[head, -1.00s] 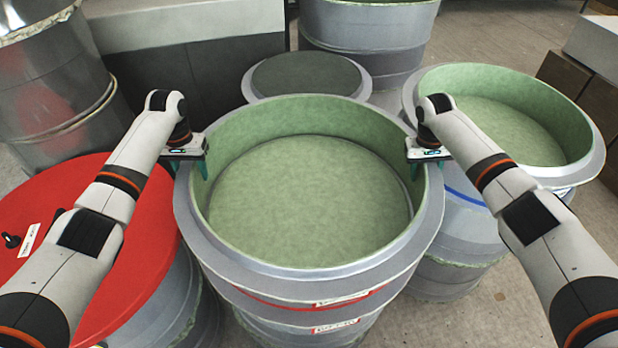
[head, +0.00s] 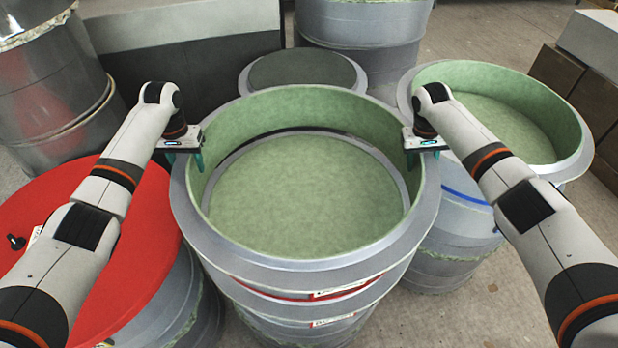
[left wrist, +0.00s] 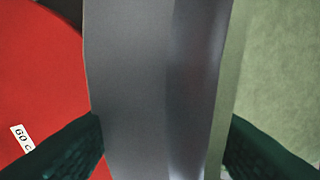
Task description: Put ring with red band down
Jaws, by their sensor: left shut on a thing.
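The ring with the red band (head: 300,266) is a wide grey ring, open in the middle with a pale green inner wall. Its red band (head: 262,291) shows low on the front. My left gripper (head: 193,160) is shut on the left side of its rim; in the left wrist view the fingers straddle the ring wall (left wrist: 140,90). My right gripper (head: 417,160) grips the opposite side, its outer finger hidden. Through the ring I see a green surface (head: 305,190) edged by a grey rim, with a dark gap at the far side. Contact beneath is hidden.
A red round lid (head: 130,262) lies close on the left. A green-lined mould (head: 490,110) stands at right above a blue-banded one (head: 455,200). A dark-topped round mould (head: 305,70) is behind. Bare floor (head: 480,310) shows at front right.

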